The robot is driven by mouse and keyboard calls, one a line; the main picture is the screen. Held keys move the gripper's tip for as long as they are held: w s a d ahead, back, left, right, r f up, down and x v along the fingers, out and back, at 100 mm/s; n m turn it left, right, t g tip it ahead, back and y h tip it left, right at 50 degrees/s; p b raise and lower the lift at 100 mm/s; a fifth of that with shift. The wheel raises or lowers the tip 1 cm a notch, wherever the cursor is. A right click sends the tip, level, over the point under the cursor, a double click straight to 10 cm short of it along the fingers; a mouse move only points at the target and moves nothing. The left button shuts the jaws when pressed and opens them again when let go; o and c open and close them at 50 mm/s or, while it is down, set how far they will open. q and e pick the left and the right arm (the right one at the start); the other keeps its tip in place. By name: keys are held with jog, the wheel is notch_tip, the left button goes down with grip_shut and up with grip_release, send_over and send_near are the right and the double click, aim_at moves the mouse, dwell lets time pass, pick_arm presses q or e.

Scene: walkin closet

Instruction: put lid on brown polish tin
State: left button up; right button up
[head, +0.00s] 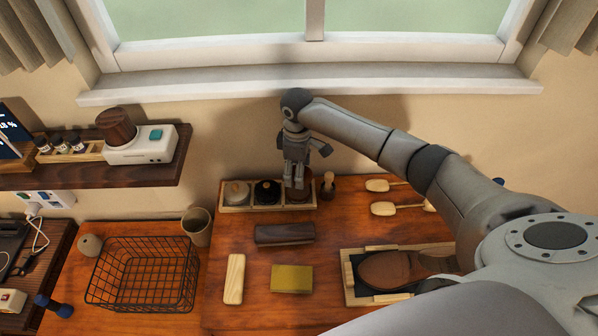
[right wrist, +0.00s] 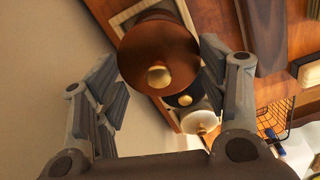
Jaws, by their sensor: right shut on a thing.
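The brown lid (right wrist: 150,48), with a brass knob, is between the fingers of my right gripper (right wrist: 160,72) in the right wrist view. My right gripper (head: 297,184) is shut on the lid, with its fingers pointing down over the right compartment of the wooden tin tray (head: 252,208) in the head view. The brown tin below is mostly hidden by the lid and gripper, so I cannot tell whether the lid touches it. A black-lidded tin (head: 267,190) and a cream-lidded tin (head: 237,192) fill the other compartments. My left gripper is out of view.
A small wooden-handled brush (head: 328,185) stands just right of the tray. A dark brown block (head: 285,234), a yellow cloth (head: 291,279) and a shoe (head: 395,270) on a stand lie in front. A wire basket (head: 143,275) is at left. The wall is close behind.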

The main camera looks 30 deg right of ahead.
aim_at(297, 190)
jog(key=shift+w, duration=0.1)
jog(key=shift+f, duration=0.1)
jog(key=shift+w+a+f+b, duration=0.1)
jog(key=shift+a+f+b, duration=0.05)
jog(key=shift+f+b, duration=0.6)
notch_tip(297, 190, down, 3)
jog(key=b, duration=0.3)
jog(key=shift+r+b, duration=0.15)
jog(key=shift+b, duration=0.15)
jog(key=shift+f+b, duration=0.3)
jog(key=shift+f, duration=0.75)
jog(key=shift+r+p, duration=0.1)
jog(key=shift+p, duration=0.65)
jog(key=shift+f+p, duration=0.2)
jog(key=shift+p, duration=0.1)
dwell(0.3)
jog(key=shift+p, duration=0.3)
dwell(0.4)
